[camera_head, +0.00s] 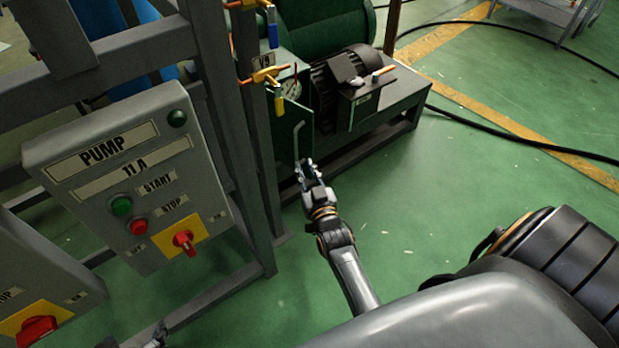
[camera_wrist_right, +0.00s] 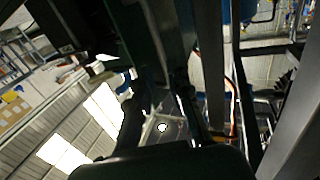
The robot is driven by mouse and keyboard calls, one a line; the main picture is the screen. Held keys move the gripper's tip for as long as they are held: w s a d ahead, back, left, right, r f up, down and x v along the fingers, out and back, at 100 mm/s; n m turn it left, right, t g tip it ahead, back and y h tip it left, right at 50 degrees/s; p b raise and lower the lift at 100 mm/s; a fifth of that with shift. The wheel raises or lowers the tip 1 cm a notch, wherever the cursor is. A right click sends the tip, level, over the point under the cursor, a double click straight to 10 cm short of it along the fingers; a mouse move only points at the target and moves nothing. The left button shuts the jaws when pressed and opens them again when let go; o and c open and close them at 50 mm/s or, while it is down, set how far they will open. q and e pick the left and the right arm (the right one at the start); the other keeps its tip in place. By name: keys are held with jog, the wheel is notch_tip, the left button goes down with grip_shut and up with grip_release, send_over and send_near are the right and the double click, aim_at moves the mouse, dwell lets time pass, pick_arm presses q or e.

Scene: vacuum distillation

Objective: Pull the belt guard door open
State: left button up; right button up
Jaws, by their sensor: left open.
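The belt guard door (camera_head: 286,142) is a dark green upright panel beside the pump rack in the head view. A thin grey bent handle (camera_head: 297,134) stands out from it. My right gripper (camera_head: 306,166) is at the lower end of this handle, and its fingers look apart. Whether it touches the handle is unclear. The right wrist view shows its two dark fingers with a gap between them (camera_wrist_right: 162,108) and dark green surfaces beyond. My left gripper (camera_head: 155,337) only just shows at the bottom left edge, open and well away from the door.
A grey pump control box (camera_head: 128,178) and its frame stand left of the door. A motor (camera_head: 345,75) on a green base is behind it. The green floor (camera_head: 450,190) to the right is mostly clear, with a black cable (camera_head: 500,137) further back.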

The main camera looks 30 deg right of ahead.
jog(key=shift+v, duration=1.75)
jog(key=shift+c, duration=0.4)
